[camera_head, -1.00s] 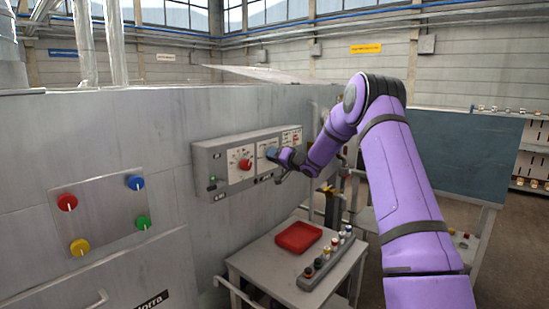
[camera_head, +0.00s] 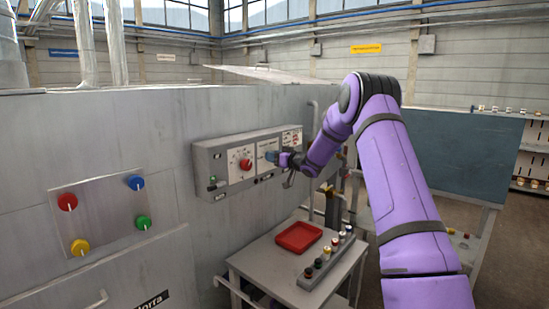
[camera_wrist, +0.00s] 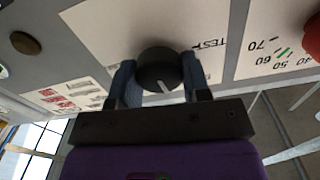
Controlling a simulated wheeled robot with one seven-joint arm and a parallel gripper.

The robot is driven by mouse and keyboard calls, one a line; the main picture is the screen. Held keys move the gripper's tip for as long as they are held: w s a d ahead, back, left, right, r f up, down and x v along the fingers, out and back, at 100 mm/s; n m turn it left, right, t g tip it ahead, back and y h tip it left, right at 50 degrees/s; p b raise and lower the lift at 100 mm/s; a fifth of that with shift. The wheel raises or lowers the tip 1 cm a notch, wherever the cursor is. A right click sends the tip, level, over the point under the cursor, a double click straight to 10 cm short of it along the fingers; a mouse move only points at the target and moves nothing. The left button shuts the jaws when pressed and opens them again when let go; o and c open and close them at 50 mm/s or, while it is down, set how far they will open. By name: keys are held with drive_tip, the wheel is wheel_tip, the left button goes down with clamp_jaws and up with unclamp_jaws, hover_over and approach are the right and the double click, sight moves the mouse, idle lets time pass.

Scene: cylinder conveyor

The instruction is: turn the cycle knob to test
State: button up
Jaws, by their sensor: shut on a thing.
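The cycle knob (camera_wrist: 158,68) is dark and round, on a white panel plate in the wrist view. Its white pointer line slants down and slightly right in that view. The printed word TEST (camera_wrist: 209,43) lies to the right of the knob and a little above it. My gripper (camera_wrist: 160,80) has its two blue-grey fingers on either side of the knob, shut on it. In the head view my gripper (camera_head: 272,157) is at the grey control box (camera_head: 204,172), and hides the knob there.
A red knob with a number scale (camera_head: 246,164) is left of my gripper; its edge shows in the wrist view (camera_wrist: 314,38). Another dark round button (camera_wrist: 25,43) is at upper left there. A table with a red tray (camera_head: 299,237) stands below the box.

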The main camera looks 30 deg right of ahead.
drive_tip(key=n, duration=0.3)
drive_tip(key=shift+n, duration=0.4)
drive_tip(key=n, duration=0.4)
drive_tip(key=shift+a+f+n, duration=0.1)
drive_tip(key=shift+n, duration=0.2)
drive_tip(key=n, duration=0.4)
drive_tip(key=shift+f+n, duration=0.15)
drive_tip(key=shift+n, duration=1.85)
drive_tip(key=shift+s, duration=0.1)
drive_tip(key=o, duration=0.9)
